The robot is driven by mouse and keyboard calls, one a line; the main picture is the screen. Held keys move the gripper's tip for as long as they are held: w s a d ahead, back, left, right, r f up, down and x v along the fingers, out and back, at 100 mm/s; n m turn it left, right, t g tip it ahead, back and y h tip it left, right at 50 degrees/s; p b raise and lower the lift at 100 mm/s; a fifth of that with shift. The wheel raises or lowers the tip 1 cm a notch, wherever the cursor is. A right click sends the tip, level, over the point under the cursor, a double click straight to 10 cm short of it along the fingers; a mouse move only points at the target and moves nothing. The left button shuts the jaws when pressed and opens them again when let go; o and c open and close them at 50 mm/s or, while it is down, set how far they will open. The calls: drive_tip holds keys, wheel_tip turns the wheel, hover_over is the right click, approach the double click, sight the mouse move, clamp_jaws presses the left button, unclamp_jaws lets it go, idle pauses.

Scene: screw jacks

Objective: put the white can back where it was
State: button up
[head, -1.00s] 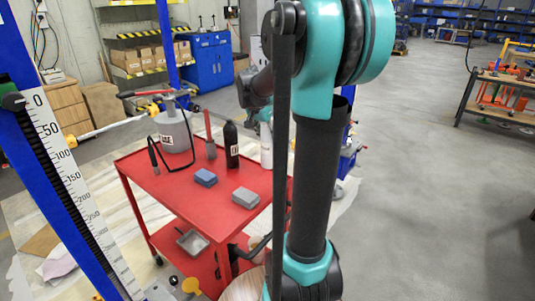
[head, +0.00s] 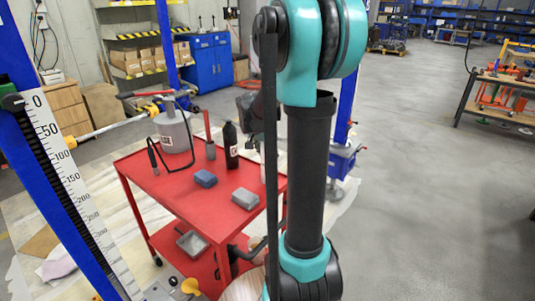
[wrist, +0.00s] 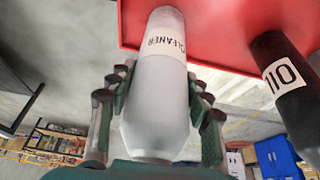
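The white can (wrist: 162,85), labelled CLEANER, lies between the two fingers of my gripper (wrist: 160,80) in the wrist view. The fingers flank it closely, and my gripper looks shut on it. The wrist picture is upside down, with the can's far end in front of the red cart top (wrist: 215,45). I cannot tell whether the can touches the cart.
A black bottle (head: 231,146) stands on the cart and also shows beside the can in the wrist view (wrist: 282,85). A grey jug (head: 174,132), a blue block (head: 205,179) and a grey block (head: 245,198) are also on the cart. Open floor (head: 430,180) lies right.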

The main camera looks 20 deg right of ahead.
drive_tip(key=o, duration=0.4)
drive_tip(key=shift+o, duration=0.2)
drive_tip(key=shift+r, duration=0.1)
drive_tip(key=v, duration=1.2)
drive_tip(key=s+a+f+n+t+y, duration=0.1)
drive_tip(key=s+a+f+n, duration=0.2)
drive_tip(key=s+f, duration=0.7)
drive_tip(key=s+a+f+n+y, duration=0.2)
drive_tip(key=s+a+f+n, duration=0.2)
drive_tip(key=s+f+n, duration=0.4)
drive_tip(key=s+f, duration=0.2)
drive_tip(key=s, duration=0.1)
drive_tip(key=shift+t+y, duration=0.3)
drive_tip(key=shift+t, duration=0.1)
